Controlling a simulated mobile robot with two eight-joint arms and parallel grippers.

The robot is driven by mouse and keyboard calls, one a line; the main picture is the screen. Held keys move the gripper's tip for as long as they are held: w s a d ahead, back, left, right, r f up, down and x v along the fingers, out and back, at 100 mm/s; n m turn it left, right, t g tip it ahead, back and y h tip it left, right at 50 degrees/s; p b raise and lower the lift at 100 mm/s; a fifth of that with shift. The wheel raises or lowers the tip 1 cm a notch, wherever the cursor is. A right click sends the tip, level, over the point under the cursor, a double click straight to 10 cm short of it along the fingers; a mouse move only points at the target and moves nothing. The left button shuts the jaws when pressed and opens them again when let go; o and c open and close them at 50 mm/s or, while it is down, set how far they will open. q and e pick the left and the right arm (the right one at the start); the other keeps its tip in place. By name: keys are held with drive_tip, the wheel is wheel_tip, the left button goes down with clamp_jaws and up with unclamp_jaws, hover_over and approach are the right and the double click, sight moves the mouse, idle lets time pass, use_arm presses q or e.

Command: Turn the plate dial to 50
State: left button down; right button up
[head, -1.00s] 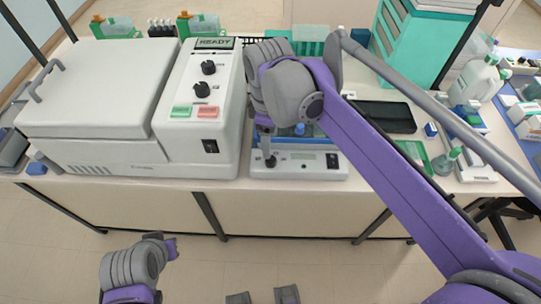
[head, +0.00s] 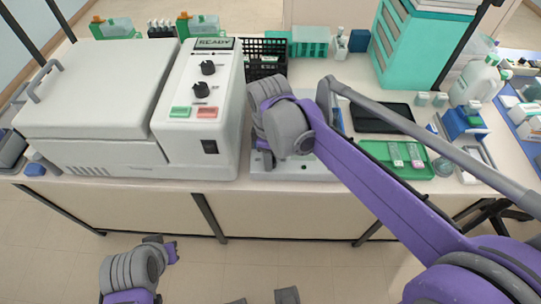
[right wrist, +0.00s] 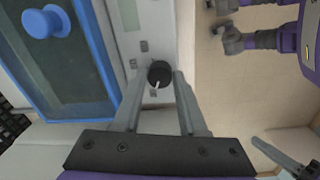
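The plate device, a pale box (head: 322,172) on the bench right of the large white machine, is mostly hidden behind my right arm in the head view. In the right wrist view its black round dial (right wrist: 160,74) with a white pointer mark sits on the pale front panel (right wrist: 150,20). My right gripper (right wrist: 161,80) points at the dial, with one finger on each side and narrow gaps showing; contact is not clear. In the head view the right fingers are hidden. My left gripper (head: 171,251) is low at the left, away from the bench; its fingers are unclear.
The white machine (head: 100,90) stands close on the left. A black rack (head: 266,58) is behind, and a green tray (head: 375,152) with slides is to the right.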

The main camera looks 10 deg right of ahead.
clamp_jaws()
drive_tip(key=shift+m, duration=0.3)
drive_tip(key=m, duration=0.3)
drive_tip(key=shift+m, duration=0.4)
drive_tip(key=m, duration=0.4)
drive_tip(key=shift+m, duration=0.3)
drive_tip(key=m, duration=0.4)
drive_tip(key=shift+w+g+p, duration=0.1)
drive_tip(key=shift+g+p, duration=0.2)
drive_tip(key=shift+p, duration=0.05)
drive_tip(key=shift+m, duration=2.1)
